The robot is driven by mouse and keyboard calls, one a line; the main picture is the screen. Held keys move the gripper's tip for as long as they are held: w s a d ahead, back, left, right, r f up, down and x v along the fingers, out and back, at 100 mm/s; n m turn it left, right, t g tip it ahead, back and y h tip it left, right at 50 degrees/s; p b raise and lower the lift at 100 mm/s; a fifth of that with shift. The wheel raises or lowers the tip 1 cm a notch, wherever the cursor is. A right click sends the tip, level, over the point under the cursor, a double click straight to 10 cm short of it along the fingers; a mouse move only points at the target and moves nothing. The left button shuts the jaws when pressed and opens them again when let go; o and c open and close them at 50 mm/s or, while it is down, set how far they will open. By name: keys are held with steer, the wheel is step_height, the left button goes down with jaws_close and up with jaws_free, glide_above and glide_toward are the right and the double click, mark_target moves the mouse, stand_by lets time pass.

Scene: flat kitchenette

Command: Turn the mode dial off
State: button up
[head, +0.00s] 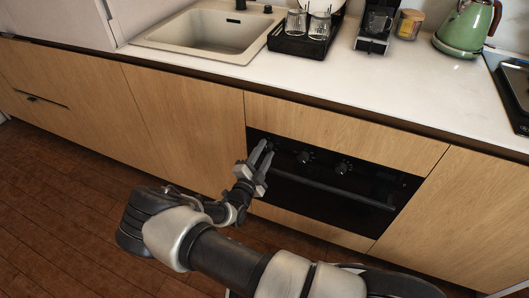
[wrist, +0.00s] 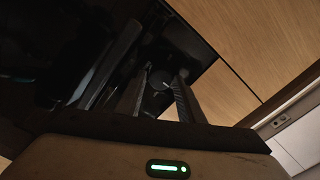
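The black oven (head: 330,185) is set in the wooden cabinet front, with a row of round dials along its top panel. The middle dial (head: 304,157) and the right dial (head: 342,167) are clear to see. My gripper (head: 264,155) is at the left end of this panel, its fingers pointing at it and hiding most of the left end. In the wrist view, a dark dial (wrist: 160,80) with a pale mark lies between the tips of my gripper (wrist: 163,76). The fingers are apart. Whether they touch the dial is too dark to tell. No labels are readable.
The oven handle (head: 335,189) runs across the door just below the dials. The white counter (head: 300,75) above holds a dish rack (head: 292,43), a green kettle (head: 466,27) and a sink (head: 208,33). The wooden floor (head: 60,220) at left is clear.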

steer(key=shift+o, duration=1)
steer(key=p+v, duration=0.2)
steer(key=v, duration=1.5)
steer(key=shift+s, duration=0.2)
steer(key=shift+r, duration=0.1)
